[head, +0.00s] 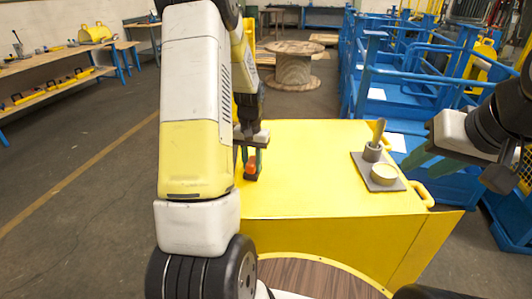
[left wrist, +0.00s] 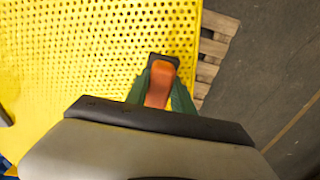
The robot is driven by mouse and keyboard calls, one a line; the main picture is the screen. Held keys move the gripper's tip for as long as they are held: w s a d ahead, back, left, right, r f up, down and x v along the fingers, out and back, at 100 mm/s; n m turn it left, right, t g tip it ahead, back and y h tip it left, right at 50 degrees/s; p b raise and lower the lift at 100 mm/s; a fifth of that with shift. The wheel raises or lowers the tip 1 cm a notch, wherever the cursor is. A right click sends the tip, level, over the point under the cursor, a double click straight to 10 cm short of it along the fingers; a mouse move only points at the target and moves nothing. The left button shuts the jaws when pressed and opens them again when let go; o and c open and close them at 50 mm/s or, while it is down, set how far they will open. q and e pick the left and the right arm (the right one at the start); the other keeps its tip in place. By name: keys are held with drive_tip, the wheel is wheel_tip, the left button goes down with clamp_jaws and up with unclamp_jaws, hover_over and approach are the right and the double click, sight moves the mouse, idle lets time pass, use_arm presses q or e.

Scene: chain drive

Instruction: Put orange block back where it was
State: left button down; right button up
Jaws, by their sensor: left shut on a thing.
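The orange block (head: 251,167) is at the left side of the yellow table top (head: 310,190). My left gripper (head: 247,158) is shut on it, with green fingers on either side. In the left wrist view the orange block (left wrist: 160,84) sits between the green fingers (left wrist: 160,98), with a dark grey piece (left wrist: 162,60) at its far end. I cannot tell whether the block touches the table. My left arm hides part of the table's left edge. My right gripper (head: 418,160) hangs at the table's right side, seemingly empty; its opening is unclear.
The middle of the table is clear. A yellow handle (head: 422,192) sticks out at the right edge.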

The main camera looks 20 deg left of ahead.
sight(252, 161)
use_arm(q)
drive_tip(key=c, duration=1.1)
unclamp_jaws()
drive_tip(key=shift+f, duration=0.1)
wheel_tip(252, 161, up, 12)
drive_tip(key=s+d+r+t+h, duration=0.1)
drive_tip(key=s+d+r+t, duration=0.2)
drive_tip(key=s+d+r, duration=0.55)
drive_tip(key=s+d+r+t, duration=0.1)
drive_tip(key=s, duration=0.3)
drive_tip(key=s+d+r+t, duration=0.1)
drive_tip(key=s+r, duration=0.1)
drive_tip(key=s, duration=0.3)
drive_tip(key=s+d+r+m+t+h, duration=0.1)
drive_tip(key=s, duration=0.3)
drive_tip(key=shift+s+d+r, duration=0.2)
drive_tip(key=shift+d, duration=0.2)
